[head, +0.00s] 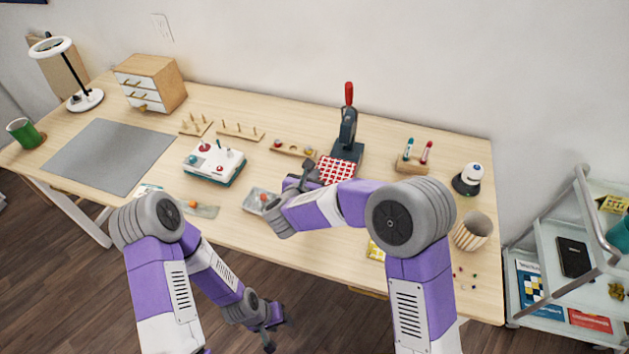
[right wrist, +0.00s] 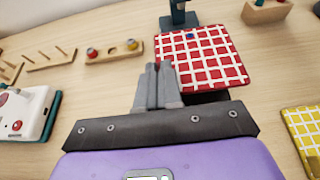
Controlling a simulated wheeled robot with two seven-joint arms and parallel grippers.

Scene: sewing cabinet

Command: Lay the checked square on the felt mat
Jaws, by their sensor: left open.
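The red-and-white checked square (head: 337,169) lies flat at the front of the dark press, over its base. It also shows in the right wrist view (right wrist: 205,60), with a small blue spot near its far edge. My right gripper (head: 309,168) is at its left edge; the fingers (right wrist: 160,78) are together and appear to pinch its near left corner. The contact itself is partly hidden. The grey felt mat (head: 118,155) lies flat and bare at the left of the table. My left gripper (head: 272,335) is open and empty, low in front of the table.
The press with a red handle (head: 347,130) stands behind the square. A white-and-teal machine (head: 214,163), peg racks (head: 240,131) and a small drawer cabinet (head: 150,82) stand between it and the mat or behind. A lamp (head: 85,98) and green mug (head: 24,132) flank the mat.

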